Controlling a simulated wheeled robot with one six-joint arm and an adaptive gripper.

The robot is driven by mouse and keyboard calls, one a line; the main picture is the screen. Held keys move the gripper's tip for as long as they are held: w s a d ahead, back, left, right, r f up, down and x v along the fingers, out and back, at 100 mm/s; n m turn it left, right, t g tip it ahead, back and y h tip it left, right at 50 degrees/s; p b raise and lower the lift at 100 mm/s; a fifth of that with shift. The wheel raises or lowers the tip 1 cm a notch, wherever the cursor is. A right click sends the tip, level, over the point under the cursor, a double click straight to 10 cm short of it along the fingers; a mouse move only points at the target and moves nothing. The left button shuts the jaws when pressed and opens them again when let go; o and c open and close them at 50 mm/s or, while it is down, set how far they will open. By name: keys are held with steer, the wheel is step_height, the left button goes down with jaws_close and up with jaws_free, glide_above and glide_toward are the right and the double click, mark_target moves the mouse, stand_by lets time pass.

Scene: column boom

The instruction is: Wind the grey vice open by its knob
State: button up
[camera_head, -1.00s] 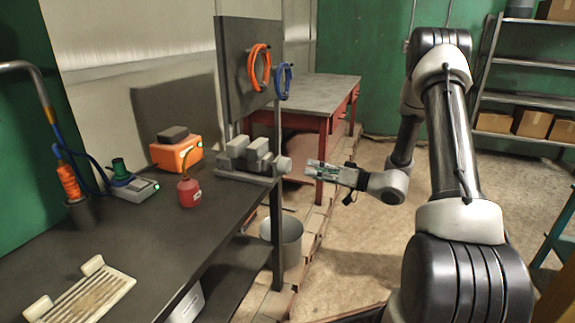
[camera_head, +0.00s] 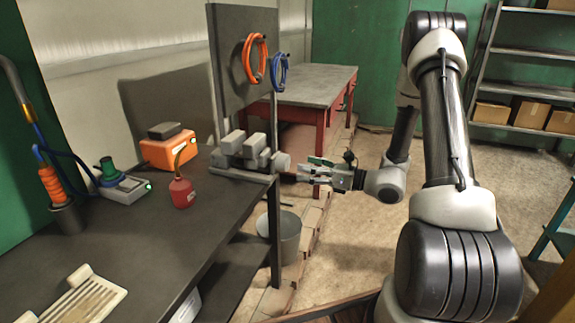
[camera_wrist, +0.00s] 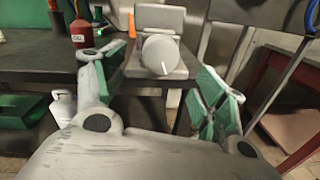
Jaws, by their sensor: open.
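The grey vice (camera_head: 243,152) sits at the right end of the dark workbench in the head view. Its round knob (camera_head: 282,162) sticks out past the bench's end toward my gripper. My gripper (camera_head: 303,170) is open and empty, just right of the knob and apart from it. In the wrist view the vice (camera_wrist: 158,20) is straight ahead, and the knob (camera_wrist: 160,54) with a white line on its face shows between the spread fingers of my gripper (camera_wrist: 165,85). The knob lies beyond the fingertips or near them; the exact gap cannot be told.
A red oil can (camera_head: 182,191) and an orange box (camera_head: 168,150) stand on the workbench (camera_head: 160,245) left of the vice. A board with hoses (camera_head: 232,65) rises behind it. A bucket (camera_head: 280,236) stands on the floor below. A red table (camera_head: 300,88) is farther back.

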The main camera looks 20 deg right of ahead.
mark_target(288, 165)
steer(key=x, duration=0.7)
steer(key=c, duration=1)
steer(key=shift+c, duration=0.2)
steer(key=shift+n, duration=0.3)
